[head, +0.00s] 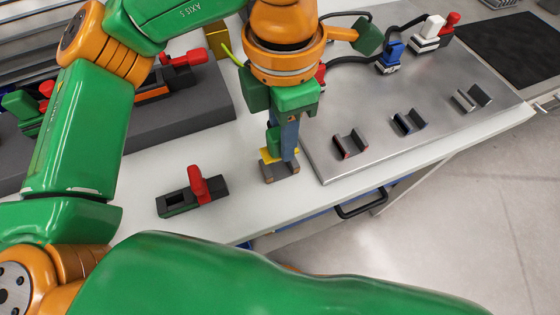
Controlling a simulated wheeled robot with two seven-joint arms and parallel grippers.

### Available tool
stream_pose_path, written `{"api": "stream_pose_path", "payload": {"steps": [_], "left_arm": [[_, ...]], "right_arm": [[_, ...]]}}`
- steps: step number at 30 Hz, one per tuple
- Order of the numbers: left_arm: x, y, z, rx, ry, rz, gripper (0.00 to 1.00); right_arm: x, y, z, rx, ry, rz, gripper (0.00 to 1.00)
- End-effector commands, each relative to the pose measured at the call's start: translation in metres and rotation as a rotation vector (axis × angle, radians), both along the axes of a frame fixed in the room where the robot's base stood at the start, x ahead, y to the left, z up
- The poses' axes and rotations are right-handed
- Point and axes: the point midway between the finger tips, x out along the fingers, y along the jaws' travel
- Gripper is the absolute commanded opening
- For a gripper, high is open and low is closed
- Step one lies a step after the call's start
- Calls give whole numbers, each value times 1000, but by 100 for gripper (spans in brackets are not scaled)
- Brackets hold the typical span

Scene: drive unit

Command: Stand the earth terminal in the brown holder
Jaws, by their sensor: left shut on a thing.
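My left gripper (283,152) points down near the middle of the head view, shut on the yellow earth terminal (267,156). The fingers hide most of the terminal; only yellow edges show around them. The small brown holder (281,174) sits on the white worktop directly below the fingertips. The terminal's lower end is at the holder, but I cannot tell whether it is seated in it or just above it. My right gripper is not in view.
A metal plate (330,170) lies right of the holder, with open cradles (350,144) and blue (390,56) and white (431,29) plugs on black cables. A red-levered black block (197,188) stands to the left. The grey drive unit (205,108) is behind it.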

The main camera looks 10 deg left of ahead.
Motion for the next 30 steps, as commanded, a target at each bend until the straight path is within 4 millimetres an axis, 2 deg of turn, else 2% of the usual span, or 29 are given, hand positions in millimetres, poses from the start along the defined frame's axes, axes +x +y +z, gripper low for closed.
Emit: {"api": "stream_pose_path", "payload": {"steps": [11,30], "left_arm": [[0,0,-3,0,0,0,0],[0,0,-33,1,3,0,0]], "right_arm": [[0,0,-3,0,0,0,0],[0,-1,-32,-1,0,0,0]]}}
